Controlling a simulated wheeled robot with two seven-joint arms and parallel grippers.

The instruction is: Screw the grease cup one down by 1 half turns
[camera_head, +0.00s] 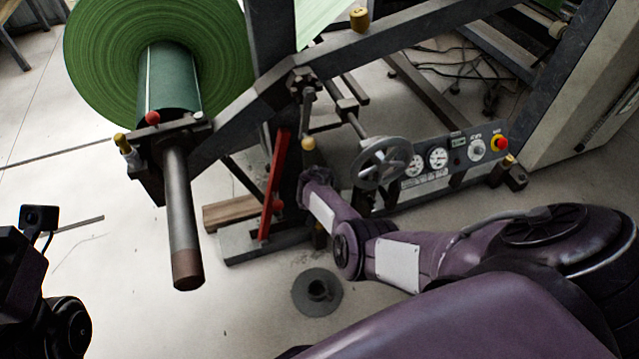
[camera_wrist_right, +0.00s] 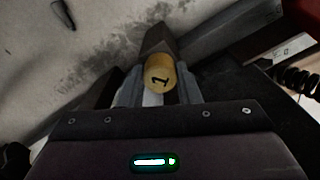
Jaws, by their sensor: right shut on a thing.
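Grease cup one (camera_wrist_right: 160,74) is a brass-coloured round cap marked "1" in the right wrist view. It sits between the two grey fingers of my right gripper (camera_wrist_right: 159,88), which is shut on it. A dark metal part lies just behind the cup. In the head view my right arm reaches in from the right to the machine's lower frame; its fingers cannot be made out there. Black parts of my left arm show at the left edge, with no fingers in sight.
In the head view are a green roll (camera_head: 100,50) on a shaft, a red lever (camera_head: 273,185), a handwheel (camera_head: 383,163) and a gauge panel (camera_head: 455,155). The floor at lower left is mostly clear.

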